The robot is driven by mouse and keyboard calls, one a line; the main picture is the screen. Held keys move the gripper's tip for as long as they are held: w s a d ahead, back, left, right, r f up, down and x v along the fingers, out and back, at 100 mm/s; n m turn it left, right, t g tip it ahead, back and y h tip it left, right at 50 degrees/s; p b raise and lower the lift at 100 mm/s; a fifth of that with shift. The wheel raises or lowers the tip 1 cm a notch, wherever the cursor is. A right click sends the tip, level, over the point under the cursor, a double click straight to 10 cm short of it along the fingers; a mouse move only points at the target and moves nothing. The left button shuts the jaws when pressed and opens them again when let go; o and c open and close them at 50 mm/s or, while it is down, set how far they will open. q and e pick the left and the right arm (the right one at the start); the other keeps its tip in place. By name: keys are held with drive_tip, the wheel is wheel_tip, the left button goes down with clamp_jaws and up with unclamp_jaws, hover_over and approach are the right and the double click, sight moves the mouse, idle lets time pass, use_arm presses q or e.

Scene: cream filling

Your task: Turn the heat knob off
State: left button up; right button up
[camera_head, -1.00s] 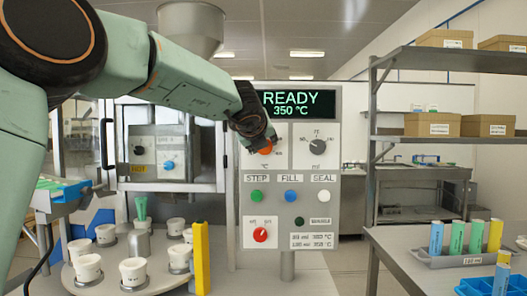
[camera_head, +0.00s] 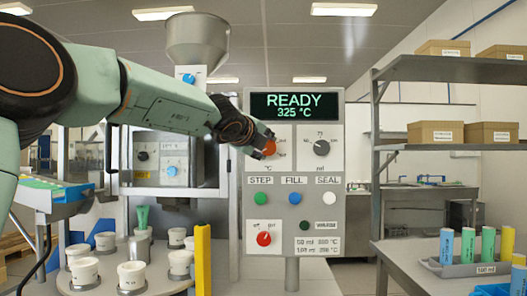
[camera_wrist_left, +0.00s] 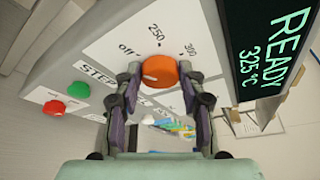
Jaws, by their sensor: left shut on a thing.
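The orange heat knob (camera_wrist_left: 160,72) is on the grey control panel, with "off", "250" and "300" printed around it. It also shows in the head view (camera_head: 269,148), partly covered by my left gripper (camera_head: 262,140). In the left wrist view my left gripper (camera_wrist_left: 160,85) has its two fingers on either side of the knob, shut on it. The display (camera_head: 292,106) reads READY and 325 °C. My right gripper is not in view.
A grey knob (camera_head: 321,148) sits to the right of the heat knob. Below are the green STEP (camera_head: 260,198), blue FILL (camera_head: 295,198) and white SEAL (camera_head: 330,198) buttons. A red on/off knob (camera_head: 264,239) is lower left. A turntable with white cups (camera_head: 131,274) stands left.

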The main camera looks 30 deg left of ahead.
use_arm(q)
drive_tip(key=shift+f, duration=0.35)
drive_tip(key=o, duration=1.1)
drive_tip(key=shift+w+d+r, duration=0.1)
drive_tip(key=shift+r, duration=0.05)
drive_tip(key=shift+o, duration=0.2)
drive_tip(key=shift+r, duration=0.1)
drive_tip(key=shift+r, duration=0.1)
